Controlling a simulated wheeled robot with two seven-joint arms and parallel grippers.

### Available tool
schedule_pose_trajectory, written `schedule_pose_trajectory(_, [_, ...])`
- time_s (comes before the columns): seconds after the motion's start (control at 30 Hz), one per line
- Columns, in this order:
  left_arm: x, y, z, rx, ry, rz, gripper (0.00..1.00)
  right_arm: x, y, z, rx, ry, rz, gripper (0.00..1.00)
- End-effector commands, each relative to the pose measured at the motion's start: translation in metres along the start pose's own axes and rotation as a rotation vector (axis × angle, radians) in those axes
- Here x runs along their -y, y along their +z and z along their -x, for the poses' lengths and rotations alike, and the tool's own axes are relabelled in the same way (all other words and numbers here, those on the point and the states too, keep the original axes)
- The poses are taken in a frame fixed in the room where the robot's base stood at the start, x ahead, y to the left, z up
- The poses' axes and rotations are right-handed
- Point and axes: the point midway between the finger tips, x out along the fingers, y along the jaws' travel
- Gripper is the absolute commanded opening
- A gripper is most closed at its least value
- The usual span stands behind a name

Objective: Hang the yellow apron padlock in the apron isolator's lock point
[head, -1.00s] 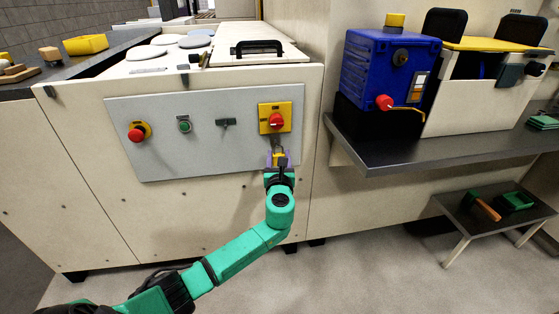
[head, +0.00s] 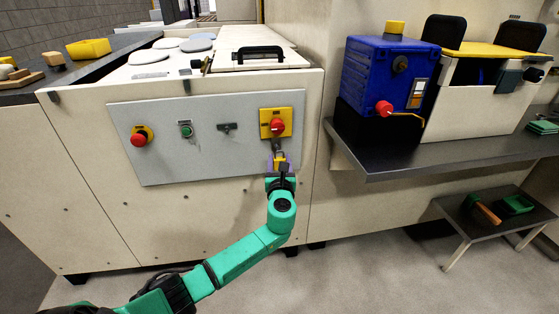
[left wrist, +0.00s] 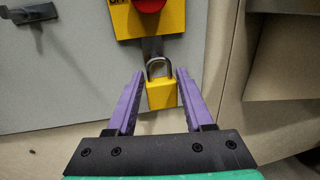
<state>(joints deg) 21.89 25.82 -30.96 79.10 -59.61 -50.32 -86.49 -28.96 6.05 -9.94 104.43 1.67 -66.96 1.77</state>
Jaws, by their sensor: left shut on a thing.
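The yellow padlock (head: 280,160) is between the purple fingers of my left gripper (head: 280,165), just below the apron isolator. In the left wrist view, the padlock (left wrist: 162,95) is upright, shackle up, with the gripper (left wrist: 160,82) shut on its body. The isolator (head: 275,123) is a yellow plate with a red knob. A grey metal tab (left wrist: 152,47), apparently its lock point, hangs below the plate. The shackle overlaps the tab's lower end; I cannot tell whether it passes through a hole. My right gripper is not in view.
The grey panel (head: 200,160) also carries a red button (head: 140,137), a green button (head: 186,130) and a small dark fitting (head: 227,127). To the right, a dark shelf (head: 400,158) juts out with a blue box (head: 385,75) on it.

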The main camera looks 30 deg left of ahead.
Motion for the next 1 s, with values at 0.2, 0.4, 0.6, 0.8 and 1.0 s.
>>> schedule_pose_trajectory(0.2, [-0.001,-0.001,-0.007,0.001,0.0,0.0,0.0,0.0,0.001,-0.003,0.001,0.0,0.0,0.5])
schedule_pose_trajectory(0.4, [-0.002,0.0,-0.014,0.001,0.001,0.001,0.0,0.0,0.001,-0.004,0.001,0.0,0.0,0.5])
schedule_pose_trajectory(0.6, [-0.003,0.0,-0.021,0.001,0.0,0.001,0.0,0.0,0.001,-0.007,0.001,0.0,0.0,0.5])
schedule_pose_trajectory(0.8, [-0.004,-0.001,-0.028,0.001,0.001,0.001,0.0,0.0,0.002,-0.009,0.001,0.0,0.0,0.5])
schedule_pose_trajectory(1.0, [-0.005,0.0,-0.029,0.0,0.0,0.001,0.0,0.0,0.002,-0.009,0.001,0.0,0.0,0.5])
